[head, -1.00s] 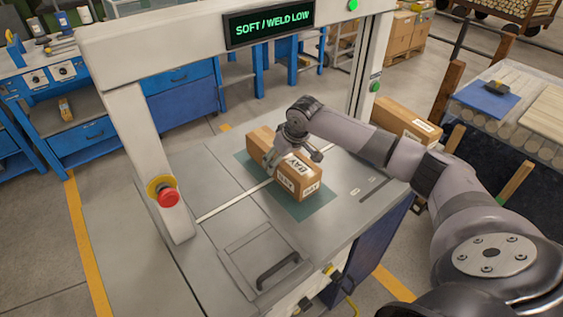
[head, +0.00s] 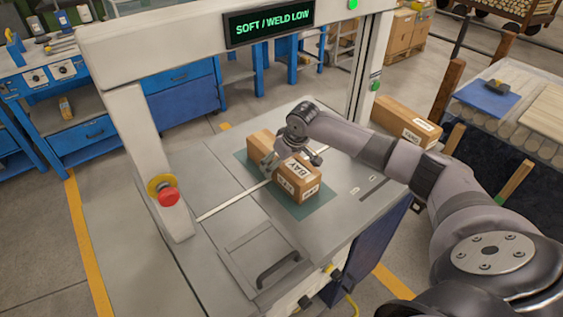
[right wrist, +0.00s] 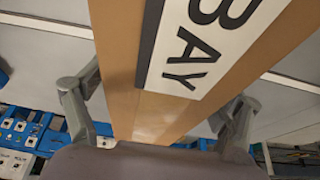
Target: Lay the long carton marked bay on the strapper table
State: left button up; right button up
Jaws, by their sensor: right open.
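The long carton (head: 283,178), brown cardboard with a white label reading BAY, lies flat on the green mat of the strapper table (head: 210,172). My right gripper (head: 290,163) is over the carton's middle, open, with one finger on each side of it. In the right wrist view the open fingers (right wrist: 157,100) straddle the carton (right wrist: 125,60), and the BAY label is close to the camera. I cannot tell if a finger touches the carton. The gripper hides part of the carton's top. My left gripper is not in view.
The strapper's arch with a SOFT / WELD LOW display (head: 268,24) stands over the table. A red stop button (head: 167,195) is on its left post. Another carton (head: 405,123) lies beyond the table at right. Blue workbenches (head: 85,140) stand at left.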

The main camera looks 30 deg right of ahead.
jog(key=v, duration=1.2)
jog(key=shift+r, duration=0.2)
